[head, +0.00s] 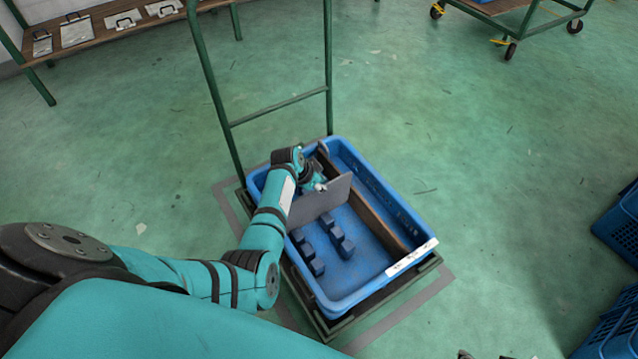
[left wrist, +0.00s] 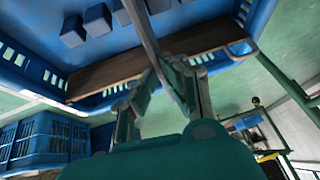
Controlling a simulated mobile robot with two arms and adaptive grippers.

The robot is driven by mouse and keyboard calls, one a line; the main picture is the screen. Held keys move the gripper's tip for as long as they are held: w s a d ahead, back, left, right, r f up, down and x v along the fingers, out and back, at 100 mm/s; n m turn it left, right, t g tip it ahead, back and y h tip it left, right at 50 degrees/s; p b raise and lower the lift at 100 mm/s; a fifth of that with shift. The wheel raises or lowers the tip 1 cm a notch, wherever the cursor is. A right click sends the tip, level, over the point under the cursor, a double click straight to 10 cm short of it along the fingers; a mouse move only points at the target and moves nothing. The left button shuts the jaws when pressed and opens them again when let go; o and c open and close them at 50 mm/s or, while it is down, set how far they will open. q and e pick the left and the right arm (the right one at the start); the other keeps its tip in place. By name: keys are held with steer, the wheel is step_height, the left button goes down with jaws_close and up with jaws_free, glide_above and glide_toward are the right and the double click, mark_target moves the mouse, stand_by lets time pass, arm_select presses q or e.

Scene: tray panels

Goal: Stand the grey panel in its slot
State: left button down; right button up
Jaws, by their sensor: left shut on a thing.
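The grey panel (head: 322,200) is upright over the blue tray (head: 378,293), toward its far half. My left gripper (head: 318,185) is shut on its upper part. In the left wrist view the panel (left wrist: 143,28) shows nearly edge-on between the fingers of my left gripper (left wrist: 165,82). Two rows of blue blocks (head: 341,240) stand on the tray floor, with gaps between blocks that form slots. The panel's lower edge is near the far blocks; I cannot tell whether it touches the floor or sits in a gap. My right gripper is out of view.
A brown board (head: 375,222) runs along the right inside of the tray. The tray rests on a trolley with a green handle frame (head: 272,105) at the far side. Blue crates (head: 618,228) stand at right. A bench (head: 100,30) holds several plates. Green floor between is mostly clear.

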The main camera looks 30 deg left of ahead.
arm_select(q)
steer(key=shift+f, duration=0.35)
steer(key=shift+f+b, duration=0.5)
steer(key=shift+b, duration=0.05)
steer(key=shift+f+b, duration=0.3)
steer(key=shift+f, duration=0.15)
steer(key=shift+f+b, duration=0.3)
steer(key=shift+f, duration=0.1)
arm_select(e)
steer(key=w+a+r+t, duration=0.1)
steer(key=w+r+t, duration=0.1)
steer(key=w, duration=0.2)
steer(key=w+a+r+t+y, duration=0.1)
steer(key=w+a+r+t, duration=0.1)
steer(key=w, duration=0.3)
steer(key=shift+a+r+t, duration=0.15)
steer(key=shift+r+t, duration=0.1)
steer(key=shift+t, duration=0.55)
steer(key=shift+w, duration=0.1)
arm_select(q)
steer(key=c, duration=1.4)
jaws_free()
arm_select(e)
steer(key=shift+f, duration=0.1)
arm_select(q)
steer(key=shift+o, duration=0.2)
steer(key=v, duration=1.2)
